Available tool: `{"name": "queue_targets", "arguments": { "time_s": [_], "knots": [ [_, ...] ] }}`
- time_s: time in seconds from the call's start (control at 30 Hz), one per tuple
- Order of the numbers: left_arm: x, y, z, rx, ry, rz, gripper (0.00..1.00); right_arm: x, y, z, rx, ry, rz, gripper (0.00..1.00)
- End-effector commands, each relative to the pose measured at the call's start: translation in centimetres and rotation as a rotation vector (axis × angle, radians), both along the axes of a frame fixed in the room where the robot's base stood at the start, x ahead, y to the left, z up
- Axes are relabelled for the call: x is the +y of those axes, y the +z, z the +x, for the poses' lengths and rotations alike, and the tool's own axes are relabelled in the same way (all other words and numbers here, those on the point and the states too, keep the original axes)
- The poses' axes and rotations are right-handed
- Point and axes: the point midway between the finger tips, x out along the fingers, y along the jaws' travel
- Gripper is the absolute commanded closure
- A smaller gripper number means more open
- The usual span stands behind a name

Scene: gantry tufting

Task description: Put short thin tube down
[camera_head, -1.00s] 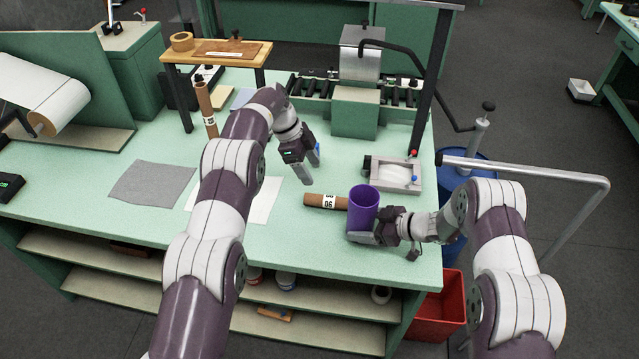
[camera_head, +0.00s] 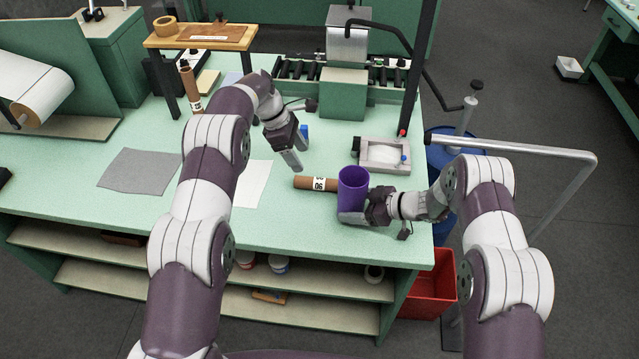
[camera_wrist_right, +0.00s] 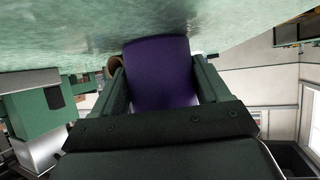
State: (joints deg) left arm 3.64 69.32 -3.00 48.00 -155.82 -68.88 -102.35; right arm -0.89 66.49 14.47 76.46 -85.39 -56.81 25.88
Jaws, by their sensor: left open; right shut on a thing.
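A brown cardboard tube (camera_head: 306,183) with a white number label lies on its side on the green table; its right end is next to the purple cup. My left gripper (camera_head: 294,160) is open and empty, just above and behind this tube, apart from it. A second brown tube (camera_head: 190,88) stands upright at the back left. My right gripper (camera_head: 362,212) is shut on the purple cup (camera_head: 353,186), which is upright at the table. The right wrist view shows the purple cup (camera_wrist_right: 160,75) between both fingers, with a brown tube end (camera_wrist_right: 113,66) beside it.
A grey sheet (camera_head: 140,172) and a white sheet (camera_head: 251,184) lie flat on the table. A framed tray (camera_head: 385,168) stands behind the cup. A roller unit (camera_head: 343,92) and a small wooden stand (camera_head: 200,41) are at the back. The table's front edge is clear.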

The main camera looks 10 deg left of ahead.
Motion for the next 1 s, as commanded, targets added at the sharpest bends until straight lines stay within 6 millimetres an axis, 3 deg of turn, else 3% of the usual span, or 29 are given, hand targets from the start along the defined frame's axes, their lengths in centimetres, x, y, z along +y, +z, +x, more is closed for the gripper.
{"name": "queue_targets", "arguments": {
  "time_s": [0.2, 0.6, 0.87, 0.9, 1.0],
  "knots": [
    [-1.8, -4.3, -0.1, -0.001, -0.017, 0.0, 0.33, 0.0, 0.0, 0.0, 0.0, 0.0, 0.0, 0.42],
    [-4.6, -9.8, 0.7, -0.003, -0.014, 0.0, 0.33, 0.0, 0.0, 0.0, 0.0, 0.0, 0.0, 0.42],
    [-5.0, -10.5, 0.8, -0.003, -0.013, 0.0, 0.33, 0.0, 0.0, 0.0, 0.0, 0.0, 0.0, 0.42],
    [-5.0, -10.5, 0.8, -0.003, -0.013, 0.0, 0.36, 0.0, 0.0, 0.0, 0.0, 0.0, 0.0, 0.42],
    [-4.9, -10.5, 0.7, -0.003, -0.013, 0.0, 0.69, 0.0, 0.0, 0.0, 0.0, 0.0, 0.0, 0.42]
  ]
}}
